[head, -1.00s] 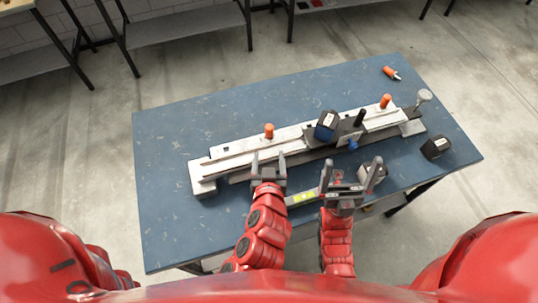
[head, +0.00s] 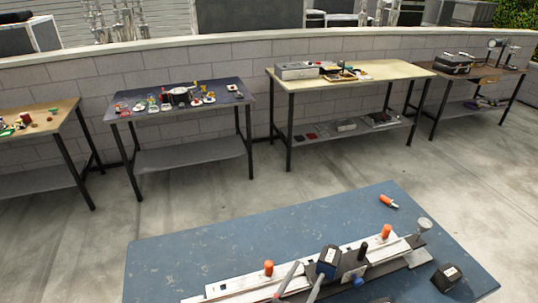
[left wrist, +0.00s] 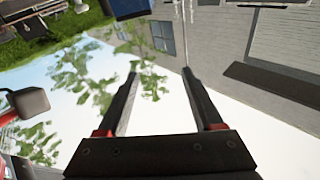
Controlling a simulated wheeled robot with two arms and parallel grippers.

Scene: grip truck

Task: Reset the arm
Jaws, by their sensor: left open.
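My left gripper (head: 304,270) shows at the bottom of the head view, in front of the long rail assembly (head: 213,292) on the blue table. Its two fingers are apart, and nothing shows between them. In the left wrist view the open fingers (left wrist: 160,74) have only a tilted outdoor background of sky, tree and building beyond them. My right gripper does not show clearly in any view now.
The blue table (head: 185,255) carries the rail assembly with orange knobs, a dark block (head: 447,276) and an orange-handled tool (head: 388,201). Several workbenches, including a cream-topped one (head: 370,72), stand along the wall behind open floor.

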